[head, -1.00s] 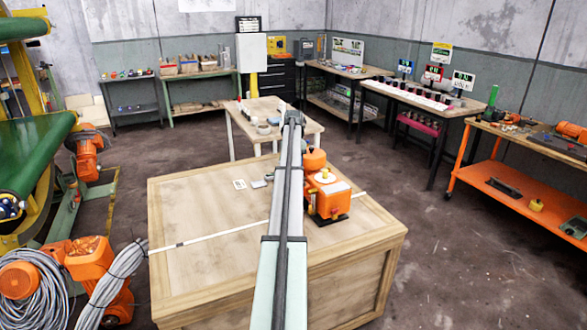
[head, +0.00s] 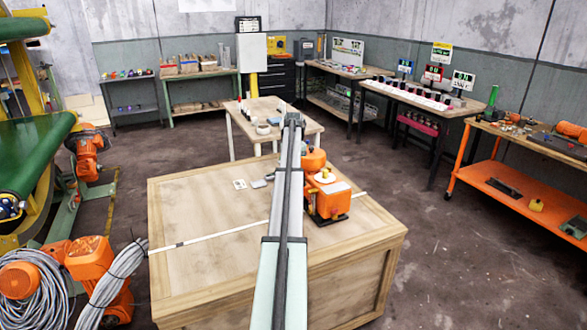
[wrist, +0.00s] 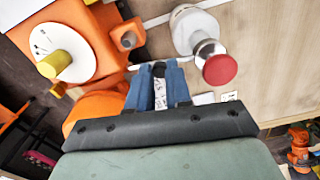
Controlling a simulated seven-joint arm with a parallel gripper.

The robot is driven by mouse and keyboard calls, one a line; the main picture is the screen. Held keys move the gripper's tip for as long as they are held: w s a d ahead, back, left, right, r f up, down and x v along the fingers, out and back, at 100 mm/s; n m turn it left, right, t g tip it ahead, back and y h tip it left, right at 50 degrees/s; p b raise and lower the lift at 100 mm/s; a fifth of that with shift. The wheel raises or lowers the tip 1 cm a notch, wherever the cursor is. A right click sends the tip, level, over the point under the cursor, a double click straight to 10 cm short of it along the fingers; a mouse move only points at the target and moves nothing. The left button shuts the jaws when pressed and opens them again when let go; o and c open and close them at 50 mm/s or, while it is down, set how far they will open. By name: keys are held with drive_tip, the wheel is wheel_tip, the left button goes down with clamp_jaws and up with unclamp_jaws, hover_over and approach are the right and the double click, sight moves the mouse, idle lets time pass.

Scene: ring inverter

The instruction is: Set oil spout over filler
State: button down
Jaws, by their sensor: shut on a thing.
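The orange machine (head: 328,203) stands on the wooden crate right of my arm in the head view. The head view hides the gripper and can behind my arm.
The wooden crate top (head: 205,200) is mostly clear left of my arm, apart from a white strap and small flat items (head: 240,184). A smaller table (head: 237,125) with small parts stands behind. Benches line the walls. Cable coils (head: 30,303) lie at the lower left.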

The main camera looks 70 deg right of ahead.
idle(0.4)
drive_tip(key=shift+s+a+m, duration=0.2)
drive_tip(key=shift+a+m, duration=0.2)
drive_tip(key=shift+m, duration=0.4)
drive_tip(key=shift+s+a+m, duration=0.15)
drive_tip(key=shift+a+m, duration=0.2)
drive_tip(key=shift+m, duration=0.45)
drive_tip(key=c, duration=1.1)
unclamp_jaws()
drive_tip(key=shift+o, duration=0.2)
drive_tip(key=shift+r, duration=0.1)
wheel_tip(320, 180, up, 14)
drive_tip(key=shift+f, duration=0.2)
